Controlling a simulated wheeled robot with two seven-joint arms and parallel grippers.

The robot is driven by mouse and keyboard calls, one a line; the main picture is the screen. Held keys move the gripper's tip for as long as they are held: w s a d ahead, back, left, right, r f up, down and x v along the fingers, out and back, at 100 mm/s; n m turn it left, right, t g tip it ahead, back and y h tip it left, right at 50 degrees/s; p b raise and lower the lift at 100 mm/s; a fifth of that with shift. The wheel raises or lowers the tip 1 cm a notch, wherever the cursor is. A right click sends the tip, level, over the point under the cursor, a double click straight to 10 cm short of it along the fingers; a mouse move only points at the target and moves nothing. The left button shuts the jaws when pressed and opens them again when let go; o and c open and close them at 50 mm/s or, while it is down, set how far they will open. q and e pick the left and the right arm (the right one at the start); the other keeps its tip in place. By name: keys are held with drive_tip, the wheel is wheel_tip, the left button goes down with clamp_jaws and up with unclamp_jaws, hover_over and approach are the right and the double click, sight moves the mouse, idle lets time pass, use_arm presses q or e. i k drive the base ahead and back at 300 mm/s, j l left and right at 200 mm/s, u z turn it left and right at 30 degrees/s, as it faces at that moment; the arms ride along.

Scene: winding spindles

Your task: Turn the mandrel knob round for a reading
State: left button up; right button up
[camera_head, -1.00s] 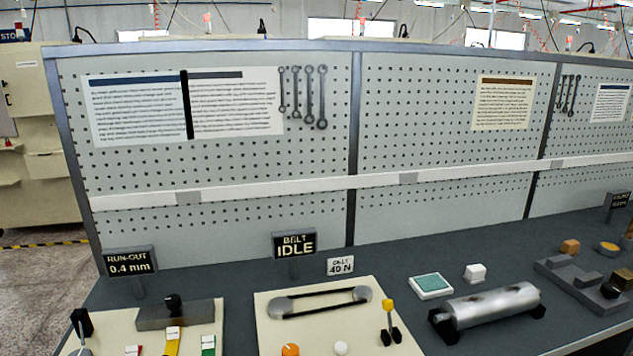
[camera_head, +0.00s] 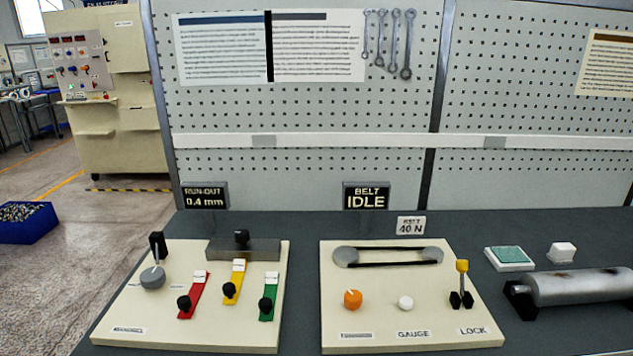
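On the left cream panel (camera_head: 130,312), a round grey knob (camera_head: 152,278) with a pale pointer line sits at the upper left; no readable label marks it as the mandrel knob. A black post (camera_head: 157,243) stands just behind it. A dark grey block (camera_head: 243,250) with a black top piece lies at the panel's back edge. The sign behind this panel (camera_head: 205,196) reads "RUN-OUT 0.4 mm". An orange knob (camera_head: 352,300) is on the right cream panel. Neither of my grippers is in view.
Red, yellow and green strips with black knobs (camera_head: 268,304) are on the left panel. The right panel has a belt on two pulleys (camera_head: 388,257), a white button (camera_head: 405,303) and a yellow-tipped lever (camera_head: 462,272). A metal roller (camera_head: 585,287) lies at right. Bare bench separates the panels.

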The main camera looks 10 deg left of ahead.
sight(152, 278)
drive_tip(key=u, duration=1.4)
